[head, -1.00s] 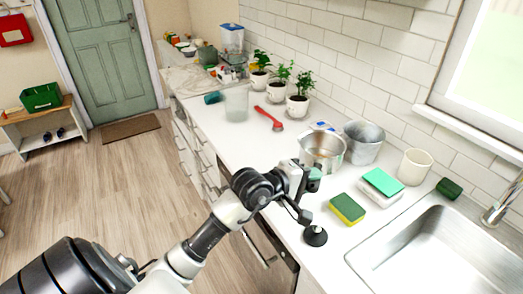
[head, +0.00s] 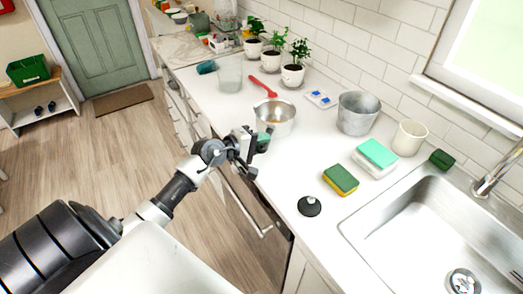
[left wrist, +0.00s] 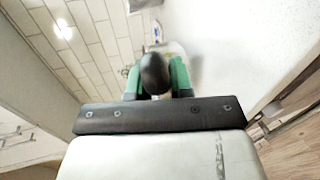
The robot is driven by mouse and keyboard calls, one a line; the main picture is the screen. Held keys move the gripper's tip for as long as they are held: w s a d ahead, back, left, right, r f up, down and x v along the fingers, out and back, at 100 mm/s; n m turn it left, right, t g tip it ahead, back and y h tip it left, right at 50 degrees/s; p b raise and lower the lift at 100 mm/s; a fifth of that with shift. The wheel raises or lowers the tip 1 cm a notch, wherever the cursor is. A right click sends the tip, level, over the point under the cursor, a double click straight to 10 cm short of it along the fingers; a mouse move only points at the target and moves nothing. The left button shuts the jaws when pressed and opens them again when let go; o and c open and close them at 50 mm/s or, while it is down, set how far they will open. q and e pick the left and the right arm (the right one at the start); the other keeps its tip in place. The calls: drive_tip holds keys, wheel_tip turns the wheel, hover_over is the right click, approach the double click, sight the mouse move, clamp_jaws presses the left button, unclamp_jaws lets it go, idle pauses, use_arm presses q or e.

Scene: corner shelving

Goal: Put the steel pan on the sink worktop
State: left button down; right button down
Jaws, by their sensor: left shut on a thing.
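The steel pan (head: 274,116) is at the left edge of the white worktop (head: 290,170) in the head view, left of the grey metal bucket (head: 357,113). My left gripper (head: 262,139) is at the pan's near side. In the left wrist view its green finger pads are closed on a dark rounded handle end (left wrist: 155,73), which fits the pan's handle. The pan body is mostly hidden there. I cannot tell whether the pan's base touches the worktop. The sink (head: 420,235) is at the right of the worktop. My right gripper is not in view.
A black round object with a knob (head: 310,206), a green-yellow sponge (head: 341,179), a teal-topped block (head: 376,156) and a cream cup (head: 409,137) stand near the sink. A red brush (head: 264,86) and potted plants (head: 293,73) are beyond the pan.

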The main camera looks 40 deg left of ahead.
use_arm(q)
wheel_tip(320, 180, down, 3)
drive_tip(key=shift+r, duration=0.2)
drive_tip(key=shift+f, duration=0.45)
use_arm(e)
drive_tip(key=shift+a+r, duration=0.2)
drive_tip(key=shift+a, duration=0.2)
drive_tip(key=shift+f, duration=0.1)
use_arm(q)
drive_tip(key=shift+f, duration=0.15)
drive_tip(key=c, duration=1)
unclamp_jaws()
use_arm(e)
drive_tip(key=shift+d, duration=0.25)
